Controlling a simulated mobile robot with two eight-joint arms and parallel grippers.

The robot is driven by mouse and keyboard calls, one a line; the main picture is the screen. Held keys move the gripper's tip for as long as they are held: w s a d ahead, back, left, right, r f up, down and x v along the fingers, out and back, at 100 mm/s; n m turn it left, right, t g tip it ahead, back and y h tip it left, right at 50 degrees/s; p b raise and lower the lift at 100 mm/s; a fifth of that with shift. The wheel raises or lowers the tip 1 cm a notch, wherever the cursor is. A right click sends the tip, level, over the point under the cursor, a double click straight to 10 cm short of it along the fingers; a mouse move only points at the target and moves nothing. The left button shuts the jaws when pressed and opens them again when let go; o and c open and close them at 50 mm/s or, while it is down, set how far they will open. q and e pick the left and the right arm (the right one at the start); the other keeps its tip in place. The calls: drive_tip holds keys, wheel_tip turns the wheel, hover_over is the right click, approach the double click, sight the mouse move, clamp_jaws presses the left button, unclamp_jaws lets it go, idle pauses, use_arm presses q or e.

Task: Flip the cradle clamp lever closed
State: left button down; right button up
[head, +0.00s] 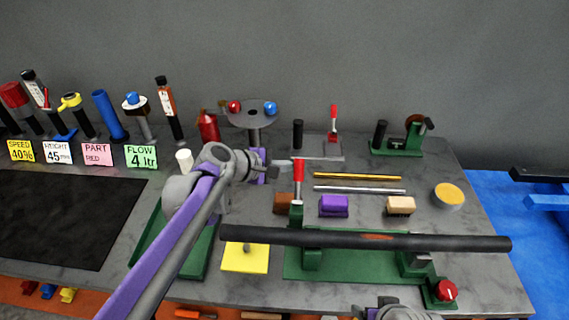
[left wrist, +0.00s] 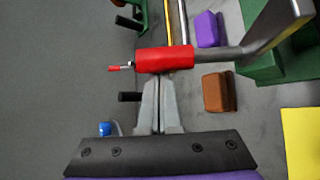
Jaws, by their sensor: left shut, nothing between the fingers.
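The cradle clamp lever (head: 298,172) has a red grip and stands upright at the left end of the green cradle (head: 345,267). A long dark tube (head: 350,239) with an orange-brown patch lies across the cradle. My left gripper (head: 288,168) is shut and empty, just left of the red grip. In the left wrist view, the shut fingertips (left wrist: 159,80) end at the red grip (left wrist: 165,60), whose metal arm runs right to the green cradle (left wrist: 265,65). I cannot tell whether they touch it.
Brown (head: 283,203), purple (head: 333,206) and tan (head: 400,206) blocks lie behind the tube. Two rods, one brass (head: 357,176), lie behind them. A yellow pad (head: 244,258) lies left of the cradle. A red knob (head: 446,290) is at the front right.

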use_arm(q)
drive_tip(key=shift+s+r+t, duration=0.3)
drive_tip(key=shift+s+r, duration=0.15)
drive_tip(key=shift+s, duration=0.05)
use_arm(e)
drive_tip(key=shift+w+r, duration=0.15)
drive_tip(key=shift+r, duration=0.05)
idle(0.3)
drive_tip(key=r+p, duration=0.1)
drive_tip(key=w+r+p, duration=0.1)
drive_tip(key=r, duration=0.1)
drive_tip(key=shift+r+p, duration=0.1)
drive_tip(key=shift+p, duration=0.25)
drive_tip(key=shift+w+r, duration=0.1)
drive_tip(key=shift+r, duration=0.15)
use_arm(q)
drive_tip(key=s+r+m+t+h, duration=0.2)
drive_tip(key=s+m+t, duration=0.1)
drive_tip(key=s, duration=0.5)
drive_tip(key=shift+r+m+t, duration=0.15)
drive_tip(key=shift+m+t, duration=0.15)
drive_tip(key=shift+t, duration=0.5)
use_arm(e)
drive_tip(key=shift+w+r, duration=0.1)
use_arm(q)
drive_tip(key=shift+s+d, duration=0.1)
drive_tip(key=shift+s, duration=0.05)
